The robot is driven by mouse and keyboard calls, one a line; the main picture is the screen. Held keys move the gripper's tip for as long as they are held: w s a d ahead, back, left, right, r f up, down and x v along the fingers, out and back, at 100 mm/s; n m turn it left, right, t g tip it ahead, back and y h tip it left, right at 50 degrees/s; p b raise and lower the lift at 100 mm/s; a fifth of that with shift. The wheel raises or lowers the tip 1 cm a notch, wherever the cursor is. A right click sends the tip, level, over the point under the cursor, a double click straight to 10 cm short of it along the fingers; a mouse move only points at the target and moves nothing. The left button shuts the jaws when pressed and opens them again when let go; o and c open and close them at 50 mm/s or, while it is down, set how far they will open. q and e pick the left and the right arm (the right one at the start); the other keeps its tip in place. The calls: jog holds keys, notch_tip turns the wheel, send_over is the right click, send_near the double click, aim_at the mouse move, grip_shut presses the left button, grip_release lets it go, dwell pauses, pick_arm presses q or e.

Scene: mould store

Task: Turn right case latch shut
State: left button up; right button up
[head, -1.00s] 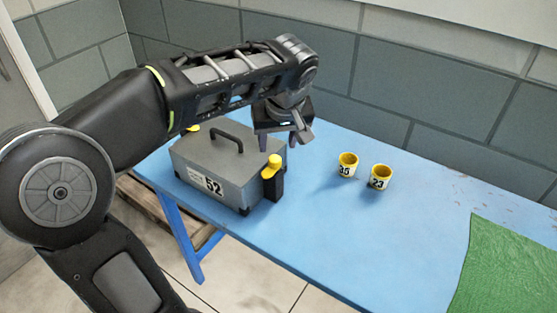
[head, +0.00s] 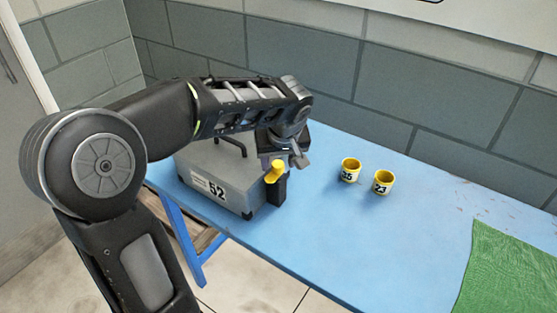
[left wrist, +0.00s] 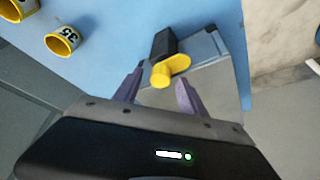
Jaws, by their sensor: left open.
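The grey case (head: 205,182), marked 52, stands on the blue table with its dark handle on top. My arm hides part of its lid and the left latch. The right latch (head: 277,170) is a yellow lever on a black block at the case's right side. My left gripper (head: 288,165) is open and empty, close behind and above this latch. In the left wrist view the yellow lever (left wrist: 172,70) shows between the fingers (left wrist: 158,84), just beyond them. I cannot tell whether they touch it. My right gripper is out of view.
Two yellow cups, one marked 35 (head: 349,172) and one marked 23 (head: 383,184), stand on the blue table (head: 330,230) right of the case. A green cloth (head: 510,270) lies at the right end. The tabletop between is clear. A tiled wall is behind.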

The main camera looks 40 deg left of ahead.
pick_arm(q)
jog(key=shift+f, duration=0.1)
grip_shut()
dwell(0.5)
